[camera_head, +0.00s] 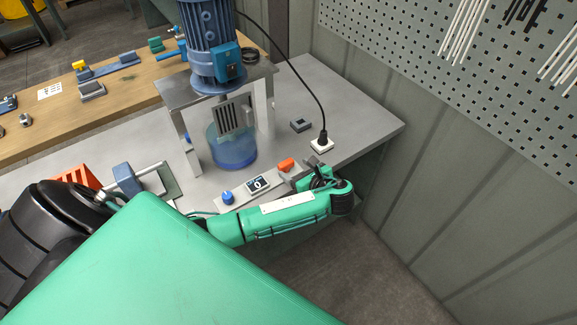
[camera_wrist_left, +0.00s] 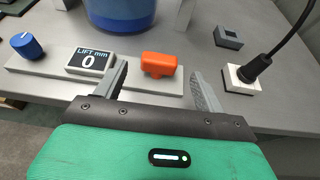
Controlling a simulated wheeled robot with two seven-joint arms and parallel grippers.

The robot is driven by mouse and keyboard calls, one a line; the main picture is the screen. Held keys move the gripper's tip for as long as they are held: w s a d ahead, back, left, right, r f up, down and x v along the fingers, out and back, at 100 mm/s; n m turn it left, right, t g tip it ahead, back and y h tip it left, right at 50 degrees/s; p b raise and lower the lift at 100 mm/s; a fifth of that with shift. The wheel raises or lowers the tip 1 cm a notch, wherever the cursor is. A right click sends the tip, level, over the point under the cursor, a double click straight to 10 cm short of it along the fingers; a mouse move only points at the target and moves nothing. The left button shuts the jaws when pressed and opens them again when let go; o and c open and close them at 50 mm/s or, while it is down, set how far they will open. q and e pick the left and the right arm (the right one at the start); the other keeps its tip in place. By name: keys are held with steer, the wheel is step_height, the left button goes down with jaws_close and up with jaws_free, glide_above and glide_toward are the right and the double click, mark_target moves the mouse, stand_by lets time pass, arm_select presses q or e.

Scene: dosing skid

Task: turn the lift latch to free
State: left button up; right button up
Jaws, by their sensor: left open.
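The lift latch appears to be the orange handle (camera_wrist_left: 160,64) on a grey panel strip, at its right end in the left wrist view. It also shows in the head view (camera_head: 286,164). Its bar lies roughly along the strip; no position marking is readable. My left gripper (camera_wrist_left: 161,80) is open, with one finger on each side of the orange handle in the picture. No grip on it shows. In the head view the left gripper (camera_head: 304,177) is just to the right of the handle, partly hidden by its own wrist. My right gripper is not in view.
A "LIFT mm" display (camera_wrist_left: 90,61) reading 0 and a blue knob (camera_wrist_left: 27,46) share the strip. Behind stands a blue motor (camera_head: 214,45) over a blue vessel (camera_head: 232,148). A black cable runs to a white socket (camera_head: 321,146); a small grey block (camera_head: 300,125) sits nearby.

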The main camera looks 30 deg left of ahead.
arm_select(q)
steer(key=b+v, duration=0.1)
steer(key=v, duration=0.6)
steer(key=shift+d, duration=0.15)
